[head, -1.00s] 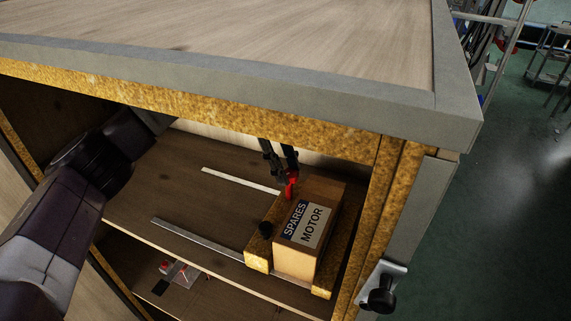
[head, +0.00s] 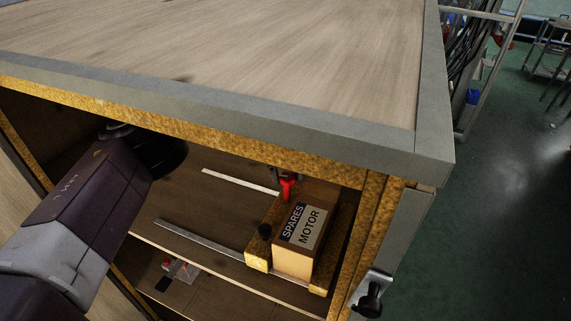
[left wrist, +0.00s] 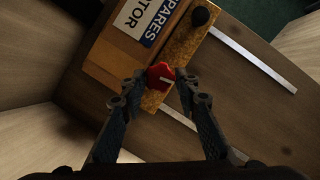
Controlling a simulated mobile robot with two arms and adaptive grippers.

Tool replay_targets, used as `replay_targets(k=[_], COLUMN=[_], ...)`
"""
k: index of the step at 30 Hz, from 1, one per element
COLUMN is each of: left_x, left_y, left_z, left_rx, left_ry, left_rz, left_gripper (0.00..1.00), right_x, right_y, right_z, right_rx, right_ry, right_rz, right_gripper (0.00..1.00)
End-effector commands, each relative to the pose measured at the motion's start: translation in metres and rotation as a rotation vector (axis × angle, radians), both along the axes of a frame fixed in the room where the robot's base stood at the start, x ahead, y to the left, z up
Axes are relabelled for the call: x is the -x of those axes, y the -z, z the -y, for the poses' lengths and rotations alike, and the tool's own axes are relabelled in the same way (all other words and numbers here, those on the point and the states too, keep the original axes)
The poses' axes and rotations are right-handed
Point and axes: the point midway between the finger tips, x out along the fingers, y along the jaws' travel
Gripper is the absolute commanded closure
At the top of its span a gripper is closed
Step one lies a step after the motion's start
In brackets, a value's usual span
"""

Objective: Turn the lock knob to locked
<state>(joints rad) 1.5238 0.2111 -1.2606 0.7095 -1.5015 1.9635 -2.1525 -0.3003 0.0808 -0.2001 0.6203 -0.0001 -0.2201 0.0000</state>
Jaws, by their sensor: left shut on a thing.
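The red lock knob (left wrist: 157,75) has a pale pointer mark and sits on the yellow wooden strip beside the SPARES MOTOR box. It also shows in the head view (head: 287,189), on the far side of the box, partly hidden. My left gripper (left wrist: 161,80) has its fingertips on either side of the knob and is shut on it. In the head view the fingers are mostly hidden behind the cabinet's top edge. I cannot tell which mark the pointer lines up with. My right gripper is in neither view.
The SPARES MOTOR box (head: 304,236) stands against the strip, with a black knob (head: 265,230) close by. The cabinet top (head: 230,125) overhangs the shelf. Two pale rails (head: 200,240) run along the shelf, which is otherwise clear at left.

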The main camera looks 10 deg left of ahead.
Motion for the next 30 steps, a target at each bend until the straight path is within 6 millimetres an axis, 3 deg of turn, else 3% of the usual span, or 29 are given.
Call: replay_targets(k=[9,23,24,28,30], left_x=[-0.0012,-0.0013,-0.0013,-0.0011,-0.0010], left_y=[-0.0016,-0.0009,-0.0010,-0.0008,-0.0006], left_z=[0.0024,0.0024,0.0024,0.0021,0.0020], left_rx=[0.004,0.004,0.004,0.003,0.003], left_ry=[0.099,0.112,0.112,0.111,0.111], left_rz=[0.005,0.005,0.005,0.005,0.003], left_gripper=[0.95,0.95,0.70,0.55,0.53], right_x=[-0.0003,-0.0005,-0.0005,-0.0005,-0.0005], right_y=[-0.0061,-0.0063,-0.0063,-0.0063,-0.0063], right_z=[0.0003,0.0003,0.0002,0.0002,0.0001], right_rx=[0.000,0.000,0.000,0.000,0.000], right_ry=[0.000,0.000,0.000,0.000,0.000], right_rz=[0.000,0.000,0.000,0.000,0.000], right_gripper=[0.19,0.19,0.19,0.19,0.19])
